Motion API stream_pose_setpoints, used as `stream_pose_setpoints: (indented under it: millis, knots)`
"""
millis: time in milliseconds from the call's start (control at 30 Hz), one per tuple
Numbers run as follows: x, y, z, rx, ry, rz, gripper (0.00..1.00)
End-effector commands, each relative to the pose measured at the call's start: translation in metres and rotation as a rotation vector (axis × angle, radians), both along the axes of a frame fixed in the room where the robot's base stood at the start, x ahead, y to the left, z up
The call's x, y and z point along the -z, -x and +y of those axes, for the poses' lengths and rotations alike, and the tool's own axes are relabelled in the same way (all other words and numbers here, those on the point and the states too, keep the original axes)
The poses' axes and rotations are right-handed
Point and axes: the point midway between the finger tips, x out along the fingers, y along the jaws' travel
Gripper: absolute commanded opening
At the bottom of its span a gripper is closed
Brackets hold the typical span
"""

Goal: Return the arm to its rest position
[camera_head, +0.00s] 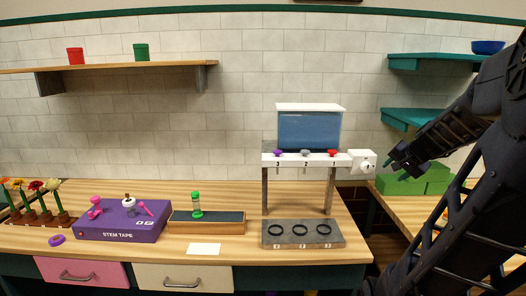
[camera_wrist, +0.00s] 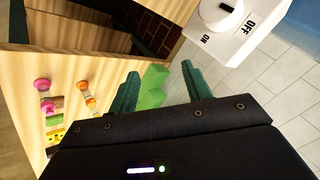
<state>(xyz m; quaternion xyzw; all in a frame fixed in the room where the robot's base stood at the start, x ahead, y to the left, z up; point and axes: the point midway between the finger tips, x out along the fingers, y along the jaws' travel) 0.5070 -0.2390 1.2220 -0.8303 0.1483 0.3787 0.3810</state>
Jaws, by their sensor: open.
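My gripper (camera_head: 396,167) is at the right in the head view, raised above the right-hand counter, on a dark arm that comes in from the right edge. In the wrist view its two green fingers (camera_wrist: 160,84) stand apart with nothing held between them. Just left of the gripper in the head view is a white switch box (camera_head: 362,162) with a knob. The wrist view shows the box close up (camera_wrist: 232,22), with a dark-marked knob and ON and OFF labels. The fingers look apart from it.
Green blocks (camera_head: 428,181) sit on the right counter below the gripper. Teal shelves (camera_head: 412,118) hang above, one with a blue bowl (camera_head: 487,47). The dispenser stand (camera_head: 306,159) is left of the switch box. A purple stem tape box (camera_head: 122,222) stands farther left.

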Motion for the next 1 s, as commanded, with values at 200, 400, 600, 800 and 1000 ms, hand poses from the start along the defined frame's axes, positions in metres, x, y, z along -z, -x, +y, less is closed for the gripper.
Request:
stream_pose_setpoints:
  millis: [200,400,600,800,1000]
  knots:
    - [-0.004,0.046,0.078,-0.281,0.095,0.102,0.49]
    - [-0.003,0.093,0.138,-0.555,0.314,0.215,0.49]
    - [-0.002,0.123,0.157,-0.675,0.463,0.283,0.49]
    - [-0.002,0.128,0.159,-0.691,0.488,0.296,0.49]
    - [-0.002,0.128,0.159,-0.691,0.488,0.296,0.49]
